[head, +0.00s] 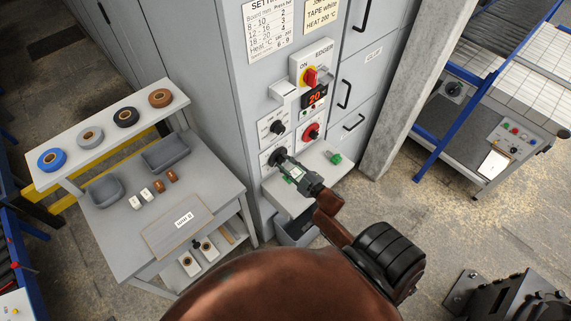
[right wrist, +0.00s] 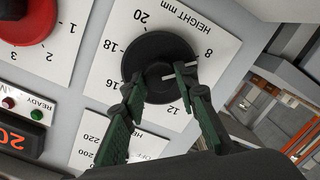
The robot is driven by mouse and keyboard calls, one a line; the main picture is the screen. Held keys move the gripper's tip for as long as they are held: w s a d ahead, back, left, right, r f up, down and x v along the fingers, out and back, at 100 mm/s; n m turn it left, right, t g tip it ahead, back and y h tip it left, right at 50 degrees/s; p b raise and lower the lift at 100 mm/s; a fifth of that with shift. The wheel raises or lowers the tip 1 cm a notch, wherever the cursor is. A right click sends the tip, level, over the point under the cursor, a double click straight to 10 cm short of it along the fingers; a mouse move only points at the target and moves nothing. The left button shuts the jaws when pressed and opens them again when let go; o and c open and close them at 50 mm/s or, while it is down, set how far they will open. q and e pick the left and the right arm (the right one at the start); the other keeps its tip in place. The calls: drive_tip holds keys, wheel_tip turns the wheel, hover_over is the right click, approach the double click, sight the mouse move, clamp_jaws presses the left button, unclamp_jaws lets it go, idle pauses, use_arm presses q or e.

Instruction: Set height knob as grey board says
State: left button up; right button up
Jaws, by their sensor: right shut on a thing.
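The black height knob (right wrist: 160,68) sits on a white plate (right wrist: 120,50) marked HEIGHT mm, with 8, 12, 16, 18 and 20 readable. Its white pointer line points between 8 and 12, nearer 8. My right gripper (right wrist: 160,85) is shut on the knob, one finger on each side. A grey-brown board (head: 160,238) with a white label (head: 184,219) lies on the table; the label is too small to read surely. My left gripper is not in view.
A settings chart (head: 270,28) hangs on the cabinet. A white shelf (head: 315,170) with a green item (head: 335,158) juts out below.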

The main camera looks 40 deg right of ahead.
drive_tip(key=shift+n, duration=0.3)
idle(0.4)
drive_tip(key=o, duration=1.2)
drive_tip(key=shift+c, duration=0.2)
drive_tip(key=shift+s, duration=0.1)
drive_tip(key=s+r, duration=0.1)
drive_tip(key=s, duration=1)
drive_tip(key=shift+s+d, duration=0.2)
drive_tip(key=shift+s, duration=0.15)
